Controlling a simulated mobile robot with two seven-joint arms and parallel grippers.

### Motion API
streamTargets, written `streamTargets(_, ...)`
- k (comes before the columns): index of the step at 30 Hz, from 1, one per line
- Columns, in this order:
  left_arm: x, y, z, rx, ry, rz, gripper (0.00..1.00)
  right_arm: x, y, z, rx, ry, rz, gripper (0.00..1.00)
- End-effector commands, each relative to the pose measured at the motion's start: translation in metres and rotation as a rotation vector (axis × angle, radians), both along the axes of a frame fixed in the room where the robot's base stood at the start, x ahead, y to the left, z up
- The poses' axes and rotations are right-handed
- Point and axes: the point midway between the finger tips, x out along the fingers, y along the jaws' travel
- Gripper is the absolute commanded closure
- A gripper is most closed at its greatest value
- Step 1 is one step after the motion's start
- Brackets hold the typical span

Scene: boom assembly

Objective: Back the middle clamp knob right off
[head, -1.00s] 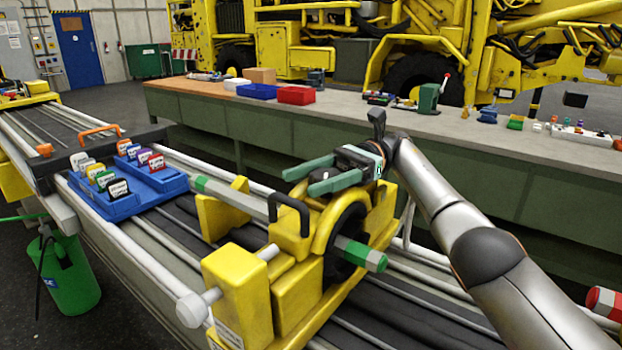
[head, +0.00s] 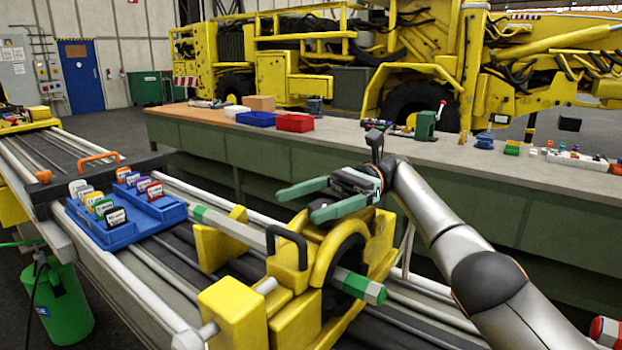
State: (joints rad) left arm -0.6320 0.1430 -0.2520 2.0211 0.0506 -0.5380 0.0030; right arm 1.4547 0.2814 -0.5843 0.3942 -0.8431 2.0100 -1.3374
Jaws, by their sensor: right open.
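The yellow clamp (head: 318,265) in the middle of the rails holds a black ring around a grey boom tube with green bands (head: 358,286). The pale grey clamp knob (head: 188,338) shows at the bottom, on a rod at the near side of the clamp's yellow block (head: 232,312). The picture's lower edge partly cuts the knob. My right gripper (head: 298,203) is open and empty, with green fingers pointing left. It hovers above the clamp's far top side, behind the black handle (head: 288,246) and well away from the knob. My left gripper is out of view.
A blue tray (head: 125,228) with several coloured tags sits on the rails at left. A long green workbench (head: 420,172) with bins and tools runs behind. A green bucket (head: 64,310) hangs at lower left.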

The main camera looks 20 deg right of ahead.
Motion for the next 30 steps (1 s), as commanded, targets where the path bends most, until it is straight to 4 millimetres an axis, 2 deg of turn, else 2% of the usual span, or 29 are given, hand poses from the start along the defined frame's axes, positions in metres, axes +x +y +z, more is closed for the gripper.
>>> streamTargets(2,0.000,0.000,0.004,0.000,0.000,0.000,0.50,0.000,0.000,0.020,0.001,-0.005,-0.001,0.03)
streamTargets(5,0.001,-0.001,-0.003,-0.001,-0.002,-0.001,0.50,-0.004,0.001,0.018,0.000,-0.003,0.002,0.03)
streamTargets(14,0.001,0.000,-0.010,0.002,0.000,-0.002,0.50,-0.023,0.006,0.042,0.000,-0.005,0.002,0.03)
streamTargets(22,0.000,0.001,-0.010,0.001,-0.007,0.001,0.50,-0.051,0.012,0.075,0.000,-0.005,0.001,0.03)
streamTargets(30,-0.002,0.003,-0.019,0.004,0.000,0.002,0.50,-0.083,0.021,0.089,0.000,-0.004,0.001,0.03)
